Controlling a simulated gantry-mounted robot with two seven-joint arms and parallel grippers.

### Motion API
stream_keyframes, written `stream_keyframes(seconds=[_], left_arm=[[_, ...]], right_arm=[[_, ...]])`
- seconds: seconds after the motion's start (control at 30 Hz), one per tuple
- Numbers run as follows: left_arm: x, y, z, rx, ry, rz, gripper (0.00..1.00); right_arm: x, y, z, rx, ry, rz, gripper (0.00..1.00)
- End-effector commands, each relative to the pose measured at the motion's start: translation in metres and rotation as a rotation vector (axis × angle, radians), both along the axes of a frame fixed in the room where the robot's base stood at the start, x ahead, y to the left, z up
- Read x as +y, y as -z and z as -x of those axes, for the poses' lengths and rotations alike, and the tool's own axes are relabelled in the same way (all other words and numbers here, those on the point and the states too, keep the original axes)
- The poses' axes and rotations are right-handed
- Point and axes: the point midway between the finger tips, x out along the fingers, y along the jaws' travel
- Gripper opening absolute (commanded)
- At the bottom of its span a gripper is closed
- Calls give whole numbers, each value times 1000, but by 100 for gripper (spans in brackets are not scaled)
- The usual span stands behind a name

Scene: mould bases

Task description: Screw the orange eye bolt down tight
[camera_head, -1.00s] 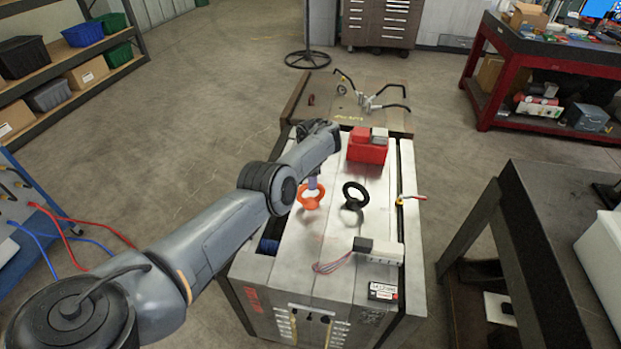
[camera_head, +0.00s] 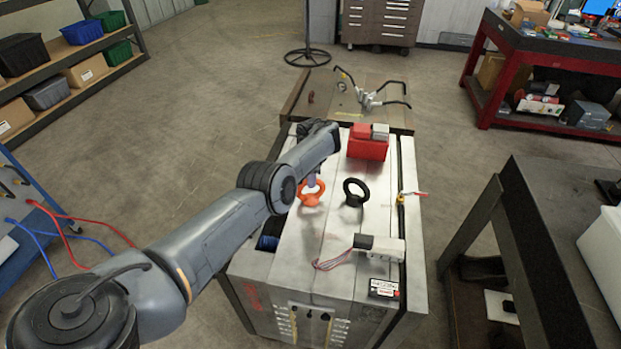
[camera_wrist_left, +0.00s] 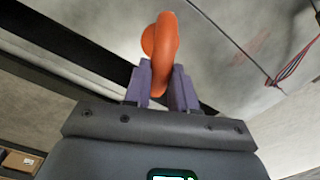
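The orange eye bolt (camera_head: 311,194) stands on the pale top of the mould base (camera_head: 313,235), left of the black eye bolt (camera_head: 356,193). My left gripper (camera_head: 312,180) reaches it from the upper left, and my forearm hides part of the gripper. In the left wrist view the orange ring (camera_wrist_left: 163,50) lies between the two purple-grey fingers (camera_wrist_left: 161,85), which appear to press on it from both sides. The foot of the orange bolt and its thread are hidden in the wrist view, so I cannot tell how it seats. My right gripper is not in view.
A red box (camera_head: 367,148) stands at the back of the mould base. A white and black device (camera_head: 380,248) with reddish wires lies at the front right. A red-tipped tool (camera_head: 412,194) lies at the right edge. A dark table (camera_head: 545,215) stands further right.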

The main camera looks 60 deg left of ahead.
Motion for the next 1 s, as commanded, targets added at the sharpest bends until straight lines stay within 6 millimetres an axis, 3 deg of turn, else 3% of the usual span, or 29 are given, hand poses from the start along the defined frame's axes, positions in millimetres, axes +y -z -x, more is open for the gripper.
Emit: stream_keyframes(seconds=[0.07,0.43,1.0], left_arm=[[0,0,0,0,0,0,0],[1,-7,-1,-4,91,-2,0],[1,-5,-1,-1,683,-1,0]], right_arm=[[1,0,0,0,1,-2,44],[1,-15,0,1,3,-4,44],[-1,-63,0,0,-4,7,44]])
